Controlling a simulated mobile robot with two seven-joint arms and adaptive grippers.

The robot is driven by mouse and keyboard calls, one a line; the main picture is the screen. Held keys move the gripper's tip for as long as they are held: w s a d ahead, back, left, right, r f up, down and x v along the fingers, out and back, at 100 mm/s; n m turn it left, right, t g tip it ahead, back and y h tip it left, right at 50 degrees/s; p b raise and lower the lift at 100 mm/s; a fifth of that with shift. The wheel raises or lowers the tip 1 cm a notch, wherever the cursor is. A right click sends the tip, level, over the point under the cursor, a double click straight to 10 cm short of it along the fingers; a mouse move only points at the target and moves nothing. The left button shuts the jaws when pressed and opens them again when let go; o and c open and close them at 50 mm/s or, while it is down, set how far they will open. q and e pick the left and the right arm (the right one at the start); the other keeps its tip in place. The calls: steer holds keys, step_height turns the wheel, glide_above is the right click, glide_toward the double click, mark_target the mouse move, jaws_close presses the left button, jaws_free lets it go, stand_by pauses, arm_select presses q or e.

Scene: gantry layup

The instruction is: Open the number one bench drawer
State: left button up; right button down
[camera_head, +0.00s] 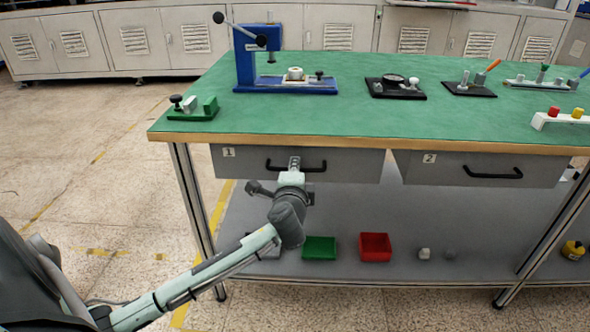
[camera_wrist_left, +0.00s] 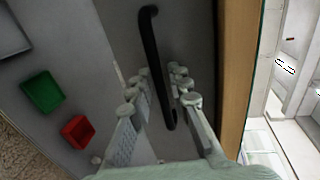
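The number one drawer (camera_head: 352,170) is a grey front under the left half of the green bench, with a "1" label at its upper left. It looks shut. Its black bar handle (camera_head: 313,169) is partly hidden by my left gripper (camera_head: 293,165). In the left wrist view, the handle (camera_wrist_left: 149,45) runs between the fingers of my left gripper (camera_wrist_left: 157,88). The fingers are apart, one on each side of the bar, with a visible gap to it. Whether either finger touches it cannot be told. My right gripper is not in view.
The number two drawer (camera_head: 480,170) sits to the right. A green bin (camera_head: 319,248) and a red bin (camera_head: 375,247) stand on the lower shelf. A blue press (camera_head: 287,86) and several fixtures stand on the benchtop (camera_head: 330,120). Floor in front is clear.

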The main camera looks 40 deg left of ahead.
arm_select(q)
steer(key=shift+c, duration=0.4)
jaws_close()
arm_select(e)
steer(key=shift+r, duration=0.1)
